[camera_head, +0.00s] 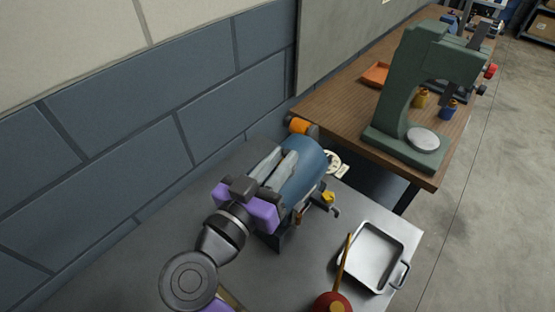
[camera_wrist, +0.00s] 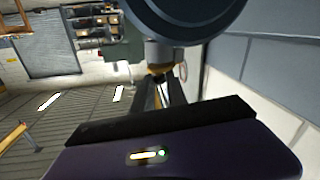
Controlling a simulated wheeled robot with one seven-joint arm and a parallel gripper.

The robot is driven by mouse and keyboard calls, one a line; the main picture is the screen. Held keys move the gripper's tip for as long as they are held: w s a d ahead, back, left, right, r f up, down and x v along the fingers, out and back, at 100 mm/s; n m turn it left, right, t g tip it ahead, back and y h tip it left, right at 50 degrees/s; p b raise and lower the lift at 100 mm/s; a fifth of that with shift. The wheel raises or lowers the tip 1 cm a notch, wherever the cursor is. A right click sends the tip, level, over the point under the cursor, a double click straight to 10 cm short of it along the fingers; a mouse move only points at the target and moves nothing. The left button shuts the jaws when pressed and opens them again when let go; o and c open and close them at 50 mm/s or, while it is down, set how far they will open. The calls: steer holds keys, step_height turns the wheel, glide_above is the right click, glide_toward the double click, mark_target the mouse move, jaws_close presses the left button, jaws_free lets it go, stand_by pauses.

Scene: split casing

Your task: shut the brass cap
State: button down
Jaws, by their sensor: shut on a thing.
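My gripper (camera_head: 284,160), with a purple body and grey fingers, reaches over the blue rounded casing (camera_head: 308,158) on the grey bench. Its fingers are closed against the casing's left side, and the fingertips are partly hidden. In the wrist view the casing (camera_wrist: 190,12) hangs dark and round at the top. A tan, brass-coloured piece, apparently the brass cap (camera_wrist: 164,54), sits just below it at the tips of my gripper (camera_wrist: 160,78). The hold itself is partly hidden. A small yellow fitting (camera_head: 328,197) with a dark handle is on the casing's right side.
An orange cylinder (camera_head: 299,126) with a dark end lies beyond the casing. A metal tray (camera_head: 403,262) and a red, long-spouted can (camera_head: 332,301) stand at the right. A green press (camera_head: 410,100) stands on the wooden table. A blue block wall (camera_head: 120,150) runs close on the left.

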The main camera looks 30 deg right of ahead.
steer(key=shift+s+f+m+b, duration=0.15)
steer(key=shift+f+m+b, duration=0.25)
steer(key=shift+m, duration=0.6)
steer(key=c, duration=1.3)
jaws_free()
steer(key=b+v, duration=0.2)
steer(key=v, duration=0.5)
steer(key=shift+s+a, duration=0.25)
steer(key=shift+a, duration=0.1)
steer(key=shift+a, duration=0.1)
